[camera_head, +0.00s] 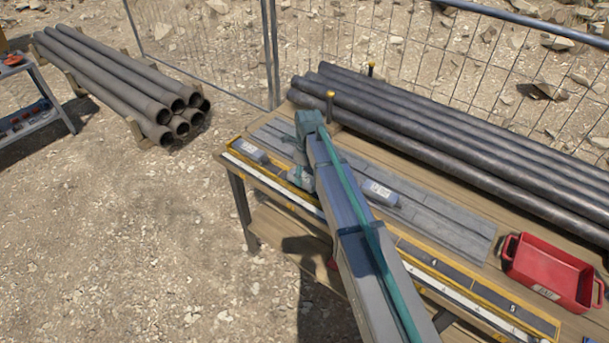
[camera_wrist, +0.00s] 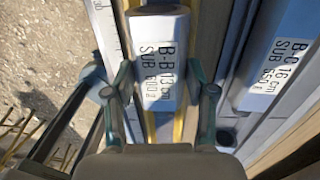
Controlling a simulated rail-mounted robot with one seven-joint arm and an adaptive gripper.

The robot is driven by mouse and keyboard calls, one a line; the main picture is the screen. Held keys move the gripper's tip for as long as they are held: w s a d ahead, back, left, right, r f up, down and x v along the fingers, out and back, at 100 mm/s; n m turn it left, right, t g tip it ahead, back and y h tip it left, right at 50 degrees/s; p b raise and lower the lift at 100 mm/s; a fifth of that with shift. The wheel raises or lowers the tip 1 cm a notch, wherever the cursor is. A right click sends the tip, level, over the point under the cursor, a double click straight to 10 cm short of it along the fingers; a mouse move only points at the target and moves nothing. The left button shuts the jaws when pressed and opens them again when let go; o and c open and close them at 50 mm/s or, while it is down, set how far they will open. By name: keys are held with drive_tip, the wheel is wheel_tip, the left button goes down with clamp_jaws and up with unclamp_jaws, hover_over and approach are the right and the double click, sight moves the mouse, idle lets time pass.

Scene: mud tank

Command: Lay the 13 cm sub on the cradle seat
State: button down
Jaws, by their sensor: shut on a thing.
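The 13 cm sub (camera_wrist: 160,60) is a grey cylinder with a white "B-B 13 cm SUB" label. My gripper (camera_wrist: 165,88) is shut on it, one finger at each side. In the head view my gripper (camera_head: 299,168) is over the near left part of the bench, and the held sub (camera_head: 301,179) shows just below it, partly hidden by my arm. Yellow-edged strips run beneath it; I cannot tell whether it touches them. I cannot make out the cradle seat for certain.
A sub marked 16 cm (camera_wrist: 277,65) lies to the right in the wrist view. Other grey subs lie at the bench's left end (camera_head: 250,151) and on the grey board (camera_head: 380,193). Long dark pipes (camera_head: 450,140) fill the back. A red tray (camera_head: 548,272) stands at right.

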drive_tip(key=shift+f, duration=0.45)
idle(0.4)
unclamp_jaws()
idle(0.5)
drive_tip(key=shift+r+p, duration=1.95)
drive_tip(key=shift+r, duration=1.6)
